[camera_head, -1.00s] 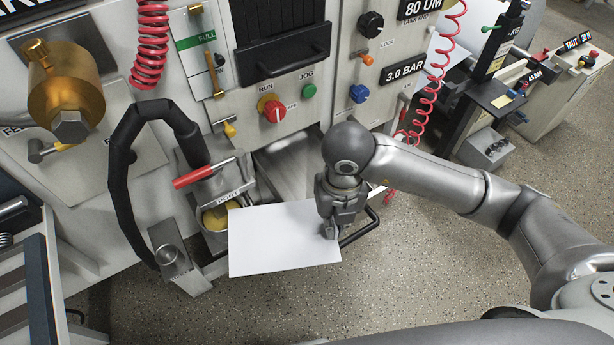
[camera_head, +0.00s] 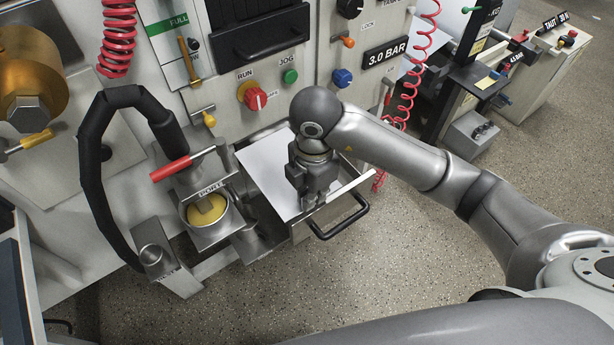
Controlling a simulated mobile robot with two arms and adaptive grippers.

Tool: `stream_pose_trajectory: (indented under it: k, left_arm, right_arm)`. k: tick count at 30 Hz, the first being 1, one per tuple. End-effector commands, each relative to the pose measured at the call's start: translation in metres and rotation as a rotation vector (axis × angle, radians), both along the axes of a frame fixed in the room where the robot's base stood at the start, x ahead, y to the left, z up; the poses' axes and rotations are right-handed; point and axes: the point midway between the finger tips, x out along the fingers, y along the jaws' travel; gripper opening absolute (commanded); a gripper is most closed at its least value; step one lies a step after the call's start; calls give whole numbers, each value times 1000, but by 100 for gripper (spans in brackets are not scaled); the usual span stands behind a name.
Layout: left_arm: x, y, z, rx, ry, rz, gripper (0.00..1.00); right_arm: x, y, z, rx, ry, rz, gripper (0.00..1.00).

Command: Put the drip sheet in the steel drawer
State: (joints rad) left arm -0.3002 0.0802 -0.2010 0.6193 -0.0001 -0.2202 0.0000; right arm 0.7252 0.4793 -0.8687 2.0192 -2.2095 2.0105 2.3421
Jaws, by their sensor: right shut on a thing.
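The steel drawer (camera_head: 355,180) is pulled out from the machine front, below the red run knob, with a black handle on its front. The drip sheet, a white rectangular sheet (camera_head: 268,170), lies over or in the open drawer, within its outline. My right gripper (camera_head: 308,205) points down at the sheet's near right part, just behind the drawer front, and is shut on the sheet. The arm hides part of the sheet and of the drawer's right side. I cannot tell whether the sheet touches the drawer floor. My left gripper is not in view.
Left of the drawer is a steel port (camera_head: 208,215) with yellow contents and a red-handled lever (camera_head: 180,167). A black hose (camera_head: 88,170) arcs beside it. A red coiled hose (camera_head: 408,95) hangs behind my right arm. The floor in front is clear.

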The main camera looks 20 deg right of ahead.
Motion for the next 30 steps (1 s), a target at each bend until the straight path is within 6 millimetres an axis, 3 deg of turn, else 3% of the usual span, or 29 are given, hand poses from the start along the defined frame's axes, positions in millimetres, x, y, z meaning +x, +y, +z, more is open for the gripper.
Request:
stream_pose_trajectory:
  k: [6, 10, 13, 23, 30]
  left_arm:
    - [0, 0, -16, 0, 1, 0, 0]
    - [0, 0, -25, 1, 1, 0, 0]
    - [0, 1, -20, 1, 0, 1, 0]
    - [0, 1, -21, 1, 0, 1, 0]
    - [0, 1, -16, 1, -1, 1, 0]
  right_arm:
    - [49, -17, -27, 3, 4, -3, 0]
    - [69, -25, -54, 1, 8, 0, 0]
    - [82, -30, -64, 0, 4, 0, 0]
    - [98, -35, -84, 1, 1, 3, 0]
    - [98, -36, -114, 0, 2, 4, 0]
